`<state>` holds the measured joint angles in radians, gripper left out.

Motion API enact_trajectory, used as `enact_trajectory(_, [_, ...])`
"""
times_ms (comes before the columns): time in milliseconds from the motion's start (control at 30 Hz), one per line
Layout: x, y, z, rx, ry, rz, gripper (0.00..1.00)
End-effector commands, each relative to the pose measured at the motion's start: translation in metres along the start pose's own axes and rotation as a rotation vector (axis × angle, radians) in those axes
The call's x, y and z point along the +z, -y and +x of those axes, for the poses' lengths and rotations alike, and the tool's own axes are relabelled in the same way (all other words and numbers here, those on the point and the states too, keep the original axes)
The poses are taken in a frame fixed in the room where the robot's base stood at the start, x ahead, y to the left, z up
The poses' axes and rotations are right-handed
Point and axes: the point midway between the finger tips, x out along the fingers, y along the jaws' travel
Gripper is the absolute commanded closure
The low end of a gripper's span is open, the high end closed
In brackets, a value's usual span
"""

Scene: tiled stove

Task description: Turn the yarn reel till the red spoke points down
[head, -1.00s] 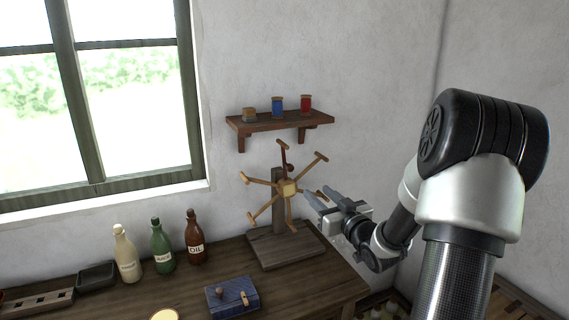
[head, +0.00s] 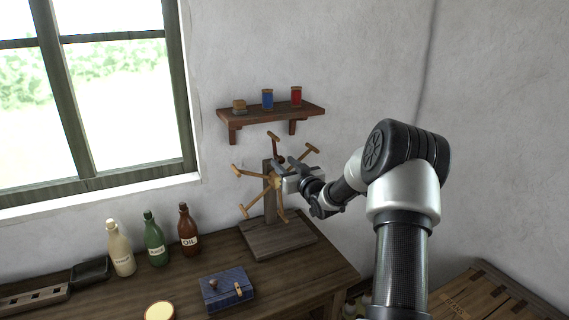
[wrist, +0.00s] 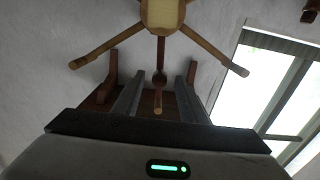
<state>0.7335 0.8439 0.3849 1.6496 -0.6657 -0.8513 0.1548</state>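The yarn reel (head: 256,175) stands on a wooden post and base (head: 280,240) at the table's back right, its wooden spokes spread from a pale hub. The dark red spoke (head: 278,156) points about straight up, with a light wooden tip. The wrist view is upside down; there the red spoke (wrist: 159,50) runs down from the hub (wrist: 162,14). My gripper (head: 280,172) is in front of the reel, from the right, just above the hub. Its fingers, seen in the wrist view (wrist: 159,88), are apart, with the red spoke between them. I cannot tell whether they touch it.
A wall shelf (head: 272,113) with thread spools hangs just above the reel. Bottles (head: 188,230) stand to its left, and a blue box (head: 228,290) lies in front on the table. The window is at the left.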

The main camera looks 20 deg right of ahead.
Motion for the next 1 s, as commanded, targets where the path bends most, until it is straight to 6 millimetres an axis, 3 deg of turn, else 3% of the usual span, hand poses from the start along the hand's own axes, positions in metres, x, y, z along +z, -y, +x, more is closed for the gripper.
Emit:
enact_trajectory(333, [0.0002,-0.0001,0.0038,0.0,0.001,0.0,0.63])
enact_trajectory(567, [0.0002,0.0,0.0036,0.0,0.0,0.0,1.0])
enact_trajectory(1000, [0.0047,0.0065,0.0039,-0.002,-0.001,-0.051,1.0])
